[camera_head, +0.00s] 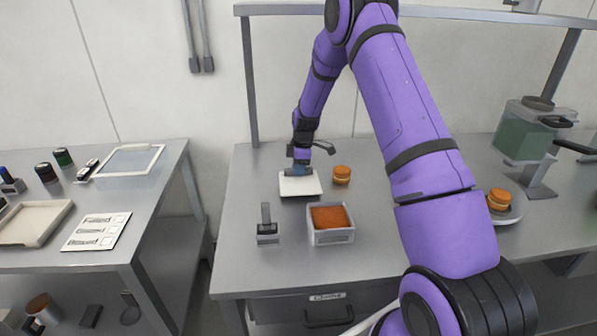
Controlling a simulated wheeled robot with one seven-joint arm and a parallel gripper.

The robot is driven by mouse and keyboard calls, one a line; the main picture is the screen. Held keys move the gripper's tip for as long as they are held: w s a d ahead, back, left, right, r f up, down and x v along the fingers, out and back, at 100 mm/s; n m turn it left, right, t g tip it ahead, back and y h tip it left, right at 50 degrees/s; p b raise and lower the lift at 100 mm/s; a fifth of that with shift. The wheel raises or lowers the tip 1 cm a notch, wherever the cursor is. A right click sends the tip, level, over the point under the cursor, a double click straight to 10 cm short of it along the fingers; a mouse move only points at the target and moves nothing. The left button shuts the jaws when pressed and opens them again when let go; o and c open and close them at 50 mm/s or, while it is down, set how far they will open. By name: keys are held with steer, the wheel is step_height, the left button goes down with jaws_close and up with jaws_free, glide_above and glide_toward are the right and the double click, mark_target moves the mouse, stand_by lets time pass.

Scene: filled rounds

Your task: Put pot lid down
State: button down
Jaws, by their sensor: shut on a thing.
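A flat white square piece, apparently the pot lid (301,187), is under my gripper (298,170) on the left part of the grey bench. My gripper is shut at its back edge, with the grip point partly hidden by the fingers. The lid looks level. I cannot tell whether it touches the bench or hangs just above it. A square grey-white pot (331,237) with orange filling stands open in front and to the right of the lid.
A filled round (341,174) sits close to the right of the lid. A small upright tool in a grey holder (267,232) stands left of the pot. A plate (512,214) with more rounds and a green-tank machine (522,135) are at right. The bench's front left is clear.

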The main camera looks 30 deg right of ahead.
steer(key=shift+f, duration=0.55)
steer(key=shift+f, duration=0.1)
steer(key=c, duration=1)
jaws_free()
step_height(320, 180, up, 12)
steer(key=d, duration=0.1)
steer(key=s+a+r+m+t+h, duration=0.1)
steer(key=s+a+r+m, duration=0.25)
steer(key=s+r, duration=0.7)
steer(key=s+a+r+m+t, duration=0.1)
steer(key=s+a+r+m, duration=0.3)
steer(key=s+r, duration=0.65)
steer(key=s+a+r+m+t, duration=0.1)
steer(key=s+m, duration=0.1)
steer(key=s, duration=0.5)
steer(key=s+a+r+m, duration=0.2)
steer(key=s, duration=0.6)
steer(key=s+a+r+m+t, duration=0.1)
steer(key=s+a+m, duration=0.1)
steer(key=s, duration=0.5)
steer(key=shift+s+r+t, duration=0.2)
steer(key=shift+s+t, duration=0.1)
